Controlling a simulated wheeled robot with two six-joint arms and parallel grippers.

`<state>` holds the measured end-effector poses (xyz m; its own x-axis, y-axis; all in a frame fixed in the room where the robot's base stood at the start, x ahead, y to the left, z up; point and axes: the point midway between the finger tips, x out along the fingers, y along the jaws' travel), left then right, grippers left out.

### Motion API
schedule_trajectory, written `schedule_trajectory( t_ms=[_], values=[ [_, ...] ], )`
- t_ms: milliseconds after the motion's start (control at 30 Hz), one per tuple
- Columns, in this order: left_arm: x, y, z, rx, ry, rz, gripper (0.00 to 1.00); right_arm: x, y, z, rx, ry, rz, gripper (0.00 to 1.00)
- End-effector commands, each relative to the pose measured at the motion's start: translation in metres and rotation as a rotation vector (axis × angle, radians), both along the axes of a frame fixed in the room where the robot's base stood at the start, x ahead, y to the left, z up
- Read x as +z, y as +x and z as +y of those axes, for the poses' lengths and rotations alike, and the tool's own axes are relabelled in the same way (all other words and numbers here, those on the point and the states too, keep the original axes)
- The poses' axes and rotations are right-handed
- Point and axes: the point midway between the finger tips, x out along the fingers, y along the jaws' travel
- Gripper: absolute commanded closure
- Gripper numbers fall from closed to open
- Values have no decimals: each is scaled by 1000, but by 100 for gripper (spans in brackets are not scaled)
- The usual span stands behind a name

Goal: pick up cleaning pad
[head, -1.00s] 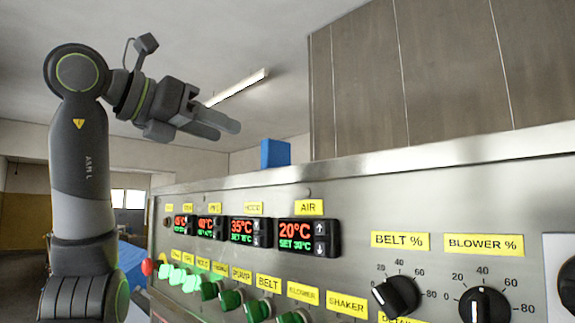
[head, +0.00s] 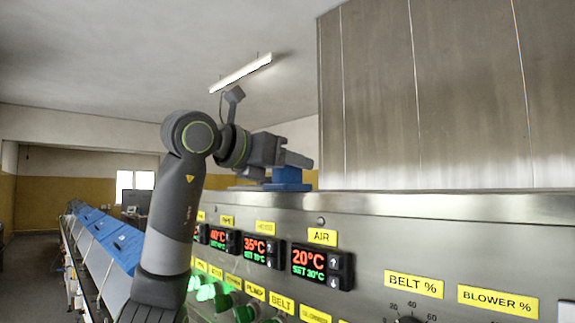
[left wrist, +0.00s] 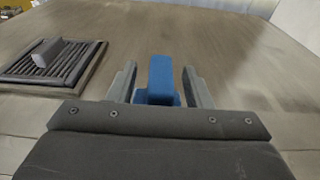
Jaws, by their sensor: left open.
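The cleaning pad is a blue block with a raised upper part and a wider base. In the left wrist view the pad (left wrist: 160,76) stands on the machine's top between the fingers of my left gripper (left wrist: 160,85), which is open. There is a gap on each side of the pad's upper part. In the head view the pad (head: 287,178) shows at the top edge of the machine, partly hidden by my left gripper (head: 300,162). My right gripper is in neither view.
A dark slatted grate (left wrist: 52,65) with a grey block on it lies left of the pad. The steel control panel (head: 370,235) with displays and knobs stands below the pad. A tall steel housing (head: 430,100) rises at the right. A blue conveyor (head: 110,240) runs at the left.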

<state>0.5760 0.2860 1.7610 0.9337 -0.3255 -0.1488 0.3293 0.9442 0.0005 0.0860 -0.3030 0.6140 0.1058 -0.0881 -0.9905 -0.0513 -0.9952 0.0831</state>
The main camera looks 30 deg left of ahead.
Motion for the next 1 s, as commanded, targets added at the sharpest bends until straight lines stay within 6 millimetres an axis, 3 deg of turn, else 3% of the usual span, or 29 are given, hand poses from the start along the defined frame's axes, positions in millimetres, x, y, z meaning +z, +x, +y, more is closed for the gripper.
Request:
schedule_trajectory(
  t_ms=[133, 400, 767, 1000],
  values=[
    [-1, 13, -5, -1, 1, 2, 54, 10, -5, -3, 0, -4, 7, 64],
    [-3, 15, -5, 0, 0, 1, 54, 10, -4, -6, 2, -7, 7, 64],
    [-3, 15, -5, 0, 0, 1, 100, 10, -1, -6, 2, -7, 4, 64],
    [-3, 14, -5, 0, 0, 0, 100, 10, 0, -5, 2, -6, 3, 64]
  ],
)
